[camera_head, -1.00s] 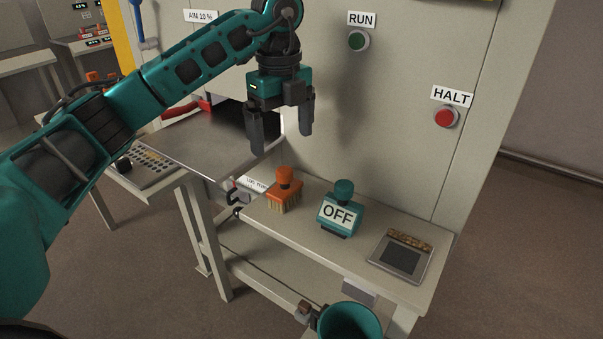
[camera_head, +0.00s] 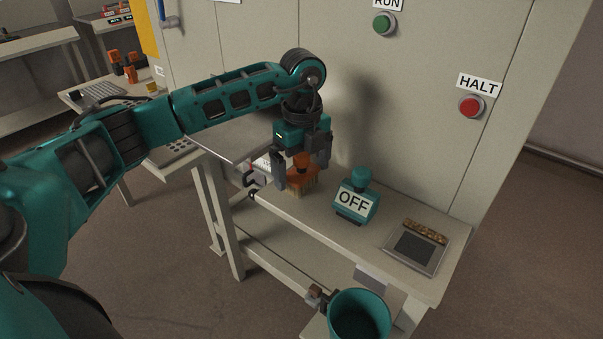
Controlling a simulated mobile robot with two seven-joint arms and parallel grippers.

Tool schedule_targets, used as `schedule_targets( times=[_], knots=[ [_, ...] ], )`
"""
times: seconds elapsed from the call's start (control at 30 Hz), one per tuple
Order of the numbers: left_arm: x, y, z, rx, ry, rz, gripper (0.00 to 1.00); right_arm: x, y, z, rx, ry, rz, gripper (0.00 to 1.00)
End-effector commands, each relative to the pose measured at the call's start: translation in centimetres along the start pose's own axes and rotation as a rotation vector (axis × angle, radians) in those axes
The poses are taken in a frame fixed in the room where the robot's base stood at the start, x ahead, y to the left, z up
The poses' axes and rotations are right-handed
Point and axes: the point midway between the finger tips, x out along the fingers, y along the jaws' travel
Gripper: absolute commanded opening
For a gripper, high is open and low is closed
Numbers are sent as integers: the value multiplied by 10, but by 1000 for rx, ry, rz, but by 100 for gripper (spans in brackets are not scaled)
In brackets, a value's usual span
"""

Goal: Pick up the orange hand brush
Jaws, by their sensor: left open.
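The orange hand brush (camera_head: 303,178) stands upright on the narrow shelf, with its knob up and pale bristles down. My left gripper (camera_head: 301,170) points down right over the brush, with one finger on each side of its knob. The gripper is open. Whether the fingers touch the brush cannot be told. The left finger hides part of the brush's left side. My right gripper is not in view.
A teal OFF stamp (camera_head: 357,197) stands close to the right of the brush. A framed panel device (camera_head: 416,245) lies at the shelf's right end. A teal cup (camera_head: 358,314) is below in front. The cabinet wall with a HALT button (camera_head: 471,107) rises behind.

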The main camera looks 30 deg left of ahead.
Motion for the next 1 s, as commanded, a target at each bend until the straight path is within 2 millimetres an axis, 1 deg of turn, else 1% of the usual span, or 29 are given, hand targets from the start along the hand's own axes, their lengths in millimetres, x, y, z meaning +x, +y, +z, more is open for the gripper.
schedule_targets(
  times=[0.03,0.1,0.3,0.37,0.83,0.93,0.97,1.0],
  knots=[
    [5,0,0,0,0,1,100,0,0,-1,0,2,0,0],
    [8,0,0,1,0,0,100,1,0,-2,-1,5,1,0],
    [9,0,0,1,0,-1,100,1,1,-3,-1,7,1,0],
    [9,0,0,1,0,-1,95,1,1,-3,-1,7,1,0],
    [8,0,0,0,0,-1,50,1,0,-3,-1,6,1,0],
    [8,0,0,0,0,-2,50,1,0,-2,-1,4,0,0],
    [8,0,0,0,0,-2,44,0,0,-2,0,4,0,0],
    [8,0,0,0,0,-2,44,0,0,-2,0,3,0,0]
  ],
)
